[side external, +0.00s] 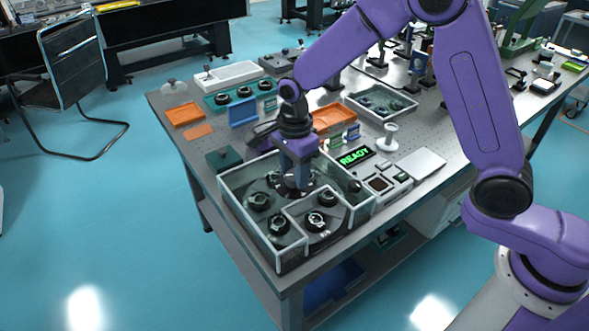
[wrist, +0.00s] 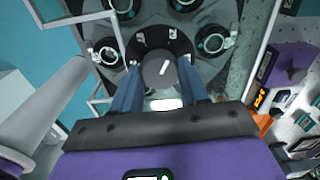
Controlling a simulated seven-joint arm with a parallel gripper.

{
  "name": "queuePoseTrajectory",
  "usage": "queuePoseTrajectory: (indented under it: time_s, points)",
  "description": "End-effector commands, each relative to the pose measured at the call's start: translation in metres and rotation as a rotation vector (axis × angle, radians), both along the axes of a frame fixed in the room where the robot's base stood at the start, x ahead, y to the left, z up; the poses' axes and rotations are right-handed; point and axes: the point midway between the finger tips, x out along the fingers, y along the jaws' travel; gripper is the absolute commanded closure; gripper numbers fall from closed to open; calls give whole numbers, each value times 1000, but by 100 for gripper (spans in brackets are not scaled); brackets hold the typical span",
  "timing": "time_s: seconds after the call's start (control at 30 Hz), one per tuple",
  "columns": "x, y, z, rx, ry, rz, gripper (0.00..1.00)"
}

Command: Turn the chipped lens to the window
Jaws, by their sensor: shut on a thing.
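My gripper (side external: 297,180) points down into a clear-walled enclosure (side external: 233,207) on the table. In the wrist view, its two blue fingers are closed on a round grey knob (wrist: 158,71) with a white line mark. The knob sits at the centre of a dark carousel (wrist: 150,38). Several round lenses in dark mounts ring it, including one at left (wrist: 108,51) and one at right (wrist: 212,43). In the side view, one mounted lens (side external: 316,221) sits near the stepped front wall. I cannot tell which lens is chipped, nor make out the window for certain.
A display reading READY (side external: 355,156) and a control box (side external: 382,183) stand just right of the enclosure. A dark green block (side external: 224,159) lies to its left. Orange trays (side external: 332,117) and a clear-walled bin (side external: 380,103) are behind. The enclosure walls surround my gripper closely.

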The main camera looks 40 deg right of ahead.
Motion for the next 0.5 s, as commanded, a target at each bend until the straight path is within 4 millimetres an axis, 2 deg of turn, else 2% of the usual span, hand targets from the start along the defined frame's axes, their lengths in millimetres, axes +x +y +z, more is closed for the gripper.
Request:
queuePoseTrajectory:
  time_s: [0.17,0.2,0.23,0.27,0.5]
  points:
    - [2,-1,2,3,-8,-2,100]
    - [3,-1,2,3,-8,-2,43]
    - [2,-1,2,2,-7,-1,34]
    - [2,-1,2,1,-7,-1,31]
    - [1,0,1,1,-3,0,31]
